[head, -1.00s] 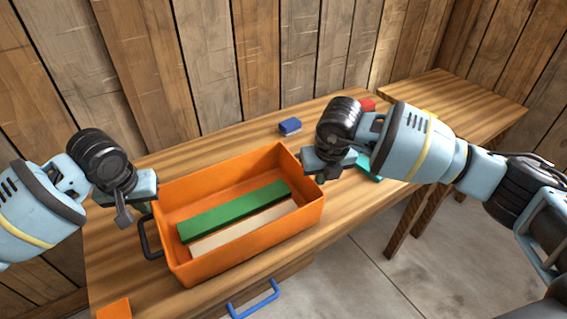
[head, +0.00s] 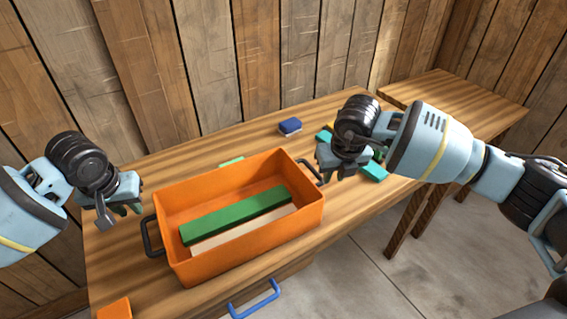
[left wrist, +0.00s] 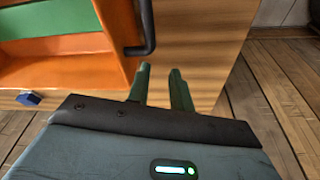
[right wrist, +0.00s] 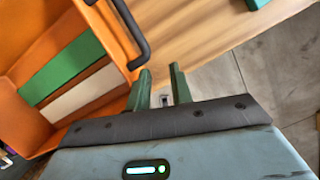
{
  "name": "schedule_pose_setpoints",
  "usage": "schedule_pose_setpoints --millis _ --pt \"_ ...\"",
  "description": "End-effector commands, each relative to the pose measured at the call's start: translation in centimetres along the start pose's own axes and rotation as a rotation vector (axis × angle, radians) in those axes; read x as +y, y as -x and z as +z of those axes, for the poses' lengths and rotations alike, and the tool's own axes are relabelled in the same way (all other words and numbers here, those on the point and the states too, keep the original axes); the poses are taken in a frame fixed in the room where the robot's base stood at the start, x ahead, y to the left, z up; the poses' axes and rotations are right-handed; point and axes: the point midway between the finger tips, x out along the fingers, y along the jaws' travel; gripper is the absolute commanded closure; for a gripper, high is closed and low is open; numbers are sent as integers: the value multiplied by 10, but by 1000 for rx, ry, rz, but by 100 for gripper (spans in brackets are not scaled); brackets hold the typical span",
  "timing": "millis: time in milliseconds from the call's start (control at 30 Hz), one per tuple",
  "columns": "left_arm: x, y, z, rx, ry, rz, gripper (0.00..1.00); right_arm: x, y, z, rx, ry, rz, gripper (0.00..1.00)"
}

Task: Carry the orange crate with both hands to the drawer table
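The orange crate (head: 262,246) stands upright on a wooden table (head: 118,262) with a blue drawer handle (head: 254,299) on its front. A green bar (head: 235,215) and a cream bar (head: 245,230) lie inside the crate. My left gripper (head: 120,211) is open and empty, left of the crate's dark left handle (head: 151,238) and apart from it. My right gripper (head: 345,174) is open and empty, right of the right handle (head: 313,171) and apart from it. The left wrist view shows the left handle (left wrist: 148,28); the right wrist view shows the right handle (right wrist: 136,40).
A blue block (head: 290,126) lies behind the crate, and a green piece (head: 231,162) shows at its back rim. Teal blocks (head: 373,171) lie near my right gripper. An orange block (head: 115,309) sits at front left. Another wooden table (head: 462,100) stands at back right.

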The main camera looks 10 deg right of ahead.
Motion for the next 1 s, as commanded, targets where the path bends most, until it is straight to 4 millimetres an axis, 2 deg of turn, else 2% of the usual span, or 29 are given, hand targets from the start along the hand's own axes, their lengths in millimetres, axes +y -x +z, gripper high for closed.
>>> schedule_pose_setpoints --millis 333,467,800,1000 --pt "0 1 0 1 0 0 78 0 0 0 0 -1 -1 78" --pt "0 11 -1 1 0 0 78 0 0 0 0 -1 -1 78" --pt "0 74 -1 4 0 1 78 0 0 0 0 0 -1 78" --pt "0 105 -1 2 0 0 78 0 0 0 0 0 -1 78"
